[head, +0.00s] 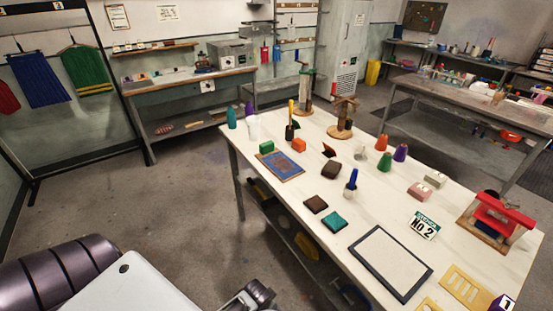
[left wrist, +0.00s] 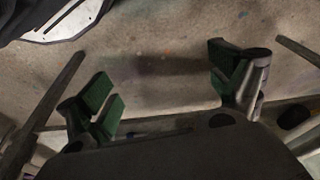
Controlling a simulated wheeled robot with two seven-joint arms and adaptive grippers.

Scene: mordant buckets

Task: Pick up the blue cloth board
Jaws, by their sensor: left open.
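The blue cloth board (head: 279,165), a blue panel with a brown border, lies flat near the left edge of the white table (head: 300,212) in the head view. Nothing covers it. My left gripper (left wrist: 165,85) is open and empty in the left wrist view, with its green-padded fingers wide apart over bare floor. The board is not seen in that view. Part of my arm shows at the bottom edge of the head view, below and apart from the board. My right gripper is not in view.
A framed white panel (head: 390,263) lies nearer. Floor left of the table is clear.

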